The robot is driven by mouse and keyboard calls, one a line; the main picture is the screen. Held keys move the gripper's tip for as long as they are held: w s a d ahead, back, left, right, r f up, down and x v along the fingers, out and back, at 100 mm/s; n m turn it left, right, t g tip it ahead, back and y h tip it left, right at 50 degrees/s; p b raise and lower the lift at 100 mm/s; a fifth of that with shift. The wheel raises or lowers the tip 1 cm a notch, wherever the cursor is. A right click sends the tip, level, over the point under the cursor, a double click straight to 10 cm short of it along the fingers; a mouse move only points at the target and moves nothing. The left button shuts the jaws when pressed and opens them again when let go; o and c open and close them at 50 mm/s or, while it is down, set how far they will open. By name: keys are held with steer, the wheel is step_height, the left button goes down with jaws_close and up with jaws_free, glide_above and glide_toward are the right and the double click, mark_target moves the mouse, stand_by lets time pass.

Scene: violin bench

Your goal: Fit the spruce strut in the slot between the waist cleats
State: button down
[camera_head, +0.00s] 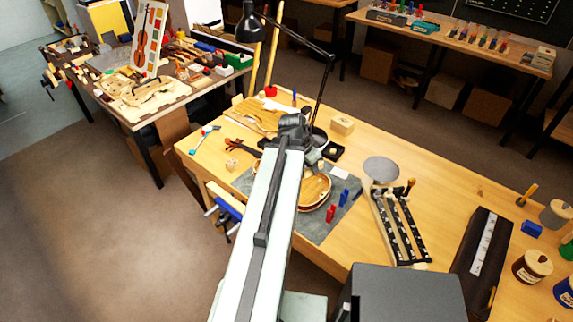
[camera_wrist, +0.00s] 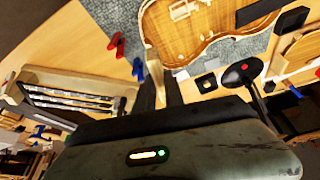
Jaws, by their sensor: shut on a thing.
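The open violin body (camera_wrist: 215,30) lies on a grey mat, and its pale wooden inside faces up at the top of the wrist view. It also shows in the head view (camera_head: 316,192), partly behind my arm. A small pale cleat-like block (camera_wrist: 182,9) shows inside the body; the slot is not clear. My gripper (camera_wrist: 160,82) is shut beside the near edge of the body. A pale narrow piece, apparently the spruce strut (camera_wrist: 154,64), shows between its dark fingers. Its lower part is hidden, and I cannot tell whether it touches the body.
Red clamps (camera_head: 331,213) and blue clamps (camera_head: 343,197) stand on the mat (camera_head: 318,229) right of the violin. A black desk lamp (camera_head: 249,25) arches behind my arm. A rack with dark strips (camera_head: 400,225) stands farther right. Bare bench lies between rack and mat.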

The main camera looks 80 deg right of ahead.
steer(key=shift+w+d+f+n+t+h+b, duration=0.1)
steer(key=shift+w+d+f+n+b, duration=0.3)
steer(key=shift+w+d+f+b, duration=1.3)
steer(key=shift+w+d+f+n+t+h+b, duration=0.1)
steer(key=shift+w+d+f+n+b, duration=0.3)
steer(key=shift+w+d+f+b, duration=1.25)
steer(key=shift+w+d+f+n+t+h+b, duration=0.1)
steer(key=shift+w+d+f+n+b, duration=0.55)
steer(key=shift+d+f+b, duration=1.85)
steer(key=shift+w+a+f+m, duration=0.2)
steer(key=shift+a+f+m, duration=0.05)
steer(key=shift+a+f, duration=0.65)
steer(key=shift+f, duration=0.3)
steer(key=shift+f+b, duration=1.05)
steer(key=shift+b, duration=0.15)
steer(key=shift+r, duration=0.1)
steer(key=c, duration=1.3)
jaws_free()
steer(key=shift+c, duration=0.2)
steer(key=o, duration=0.3)
